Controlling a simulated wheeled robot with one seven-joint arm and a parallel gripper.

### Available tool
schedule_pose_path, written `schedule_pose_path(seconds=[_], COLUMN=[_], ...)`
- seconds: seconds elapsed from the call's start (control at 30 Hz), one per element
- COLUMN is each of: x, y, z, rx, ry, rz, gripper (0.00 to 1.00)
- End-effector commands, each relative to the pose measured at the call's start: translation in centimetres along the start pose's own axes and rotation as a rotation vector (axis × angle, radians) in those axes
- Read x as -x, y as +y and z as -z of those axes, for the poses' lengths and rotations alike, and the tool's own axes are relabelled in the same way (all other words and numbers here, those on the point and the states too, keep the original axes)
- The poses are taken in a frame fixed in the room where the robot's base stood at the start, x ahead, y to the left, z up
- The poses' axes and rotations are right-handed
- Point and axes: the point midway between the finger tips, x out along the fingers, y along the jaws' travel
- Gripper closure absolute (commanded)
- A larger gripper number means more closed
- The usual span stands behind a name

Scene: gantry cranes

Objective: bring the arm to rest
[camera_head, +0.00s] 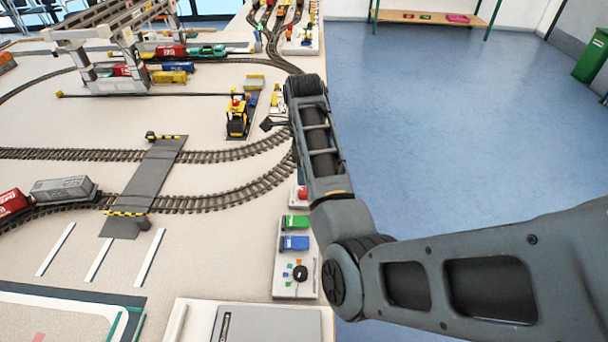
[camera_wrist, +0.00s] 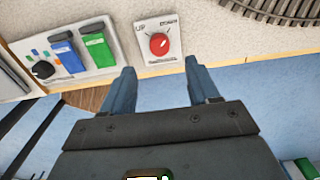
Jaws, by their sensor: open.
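My gripper (camera_wrist: 158,85) is open and empty in the wrist view, its two dark blue fingers apart. It is over the table's edge, with the blue floor below. A red knob (camera_wrist: 159,44) on a white plate marked "UP" lies just beyond the fingertips, apart from them as far as I can see. In the head view my arm (camera_head: 325,150) reaches along the table's right edge. A small dark part of the gripper shows by the wrist (camera_head: 272,124). The red knob (camera_head: 302,194) also shows there, partly hidden by my arm.
A control panel with a green switch (camera_head: 295,222), a blue switch (camera_head: 295,243) and a black knob (camera_head: 300,273) sits at the table edge. A gantry crane (camera_head: 110,45), tracks and a yellow-black vehicle (camera_head: 237,119) stand on the table. The blue floor (camera_head: 440,120) at right is clear.

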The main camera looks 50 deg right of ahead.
Motion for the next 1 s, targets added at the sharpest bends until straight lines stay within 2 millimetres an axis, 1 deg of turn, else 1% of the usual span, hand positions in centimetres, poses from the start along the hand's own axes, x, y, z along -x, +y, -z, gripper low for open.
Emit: schedule_pose_path(seconds=[0.53,0.63,0.77,0.87,0.9,1.0], x=[0.1,-0.2,-2.0,-4.1,-4.9,-6.6], y=[0.0,0.1,0.3,0.8,1.1,2.1], z=[0.0,0.3,1.9,4.0,5.0,7.0], rx=[0.000,0.009,0.085,0.206,0.268,0.431], ry=[0.000,0.004,0.030,0.067,0.085,0.129], rz=[0.000,0.008,0.070,0.161,0.203,0.306], gripper=[0.40,0.40,0.40,0.40,0.40,0.40])
